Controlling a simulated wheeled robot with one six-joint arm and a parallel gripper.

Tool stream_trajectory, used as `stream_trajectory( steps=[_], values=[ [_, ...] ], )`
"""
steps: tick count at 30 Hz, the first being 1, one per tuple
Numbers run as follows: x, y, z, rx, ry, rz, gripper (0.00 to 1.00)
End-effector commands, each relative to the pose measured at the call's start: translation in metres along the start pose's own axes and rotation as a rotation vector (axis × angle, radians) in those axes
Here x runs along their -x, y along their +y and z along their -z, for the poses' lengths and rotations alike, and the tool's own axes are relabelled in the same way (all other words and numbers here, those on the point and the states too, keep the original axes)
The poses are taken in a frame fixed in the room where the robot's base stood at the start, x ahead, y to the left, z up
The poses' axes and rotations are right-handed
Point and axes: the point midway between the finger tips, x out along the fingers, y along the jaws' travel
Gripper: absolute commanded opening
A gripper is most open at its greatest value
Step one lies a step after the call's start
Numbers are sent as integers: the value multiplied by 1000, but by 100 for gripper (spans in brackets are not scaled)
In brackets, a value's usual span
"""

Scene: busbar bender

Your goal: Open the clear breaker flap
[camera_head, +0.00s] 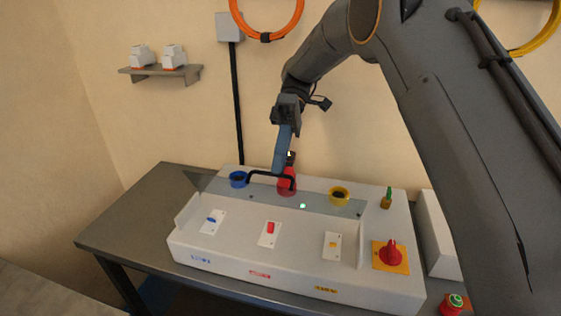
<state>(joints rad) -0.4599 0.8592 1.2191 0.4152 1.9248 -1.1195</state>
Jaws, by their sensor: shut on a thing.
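The clear flap (325,206) shows as a faint grey see-through strip across the back half of the white breaker console; its exact tilt is hard to tell. A black bar handle (262,173) stands at its middle. My gripper (289,171) reaches down from above, with a blue finger in front, and is shut on the handle near its right end. The fingertips partly overlap the red round part behind, so the exact contact is hidden.
The white console (225,249) carries blue (238,179), red (287,187) and yellow (339,195) round parts and several switch plates. A red rotary knob (391,252) and green-topped post (387,199) stand at right. The grey table (138,217) is bare at left.

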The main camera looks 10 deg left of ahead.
Motion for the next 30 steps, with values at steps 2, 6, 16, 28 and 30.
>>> stream_trajectory(
  steps=[2,6,16,28,30],
  values=[
    [0,0,0,-1,-1,1,0],
    [0,0,-1,-1,0,1,0],
    [1,1,-1,-2,2,0,26],
    [1,1,-2,-2,3,-5,26],
    [1,0,-2,-3,4,-19,26]
  ],
)
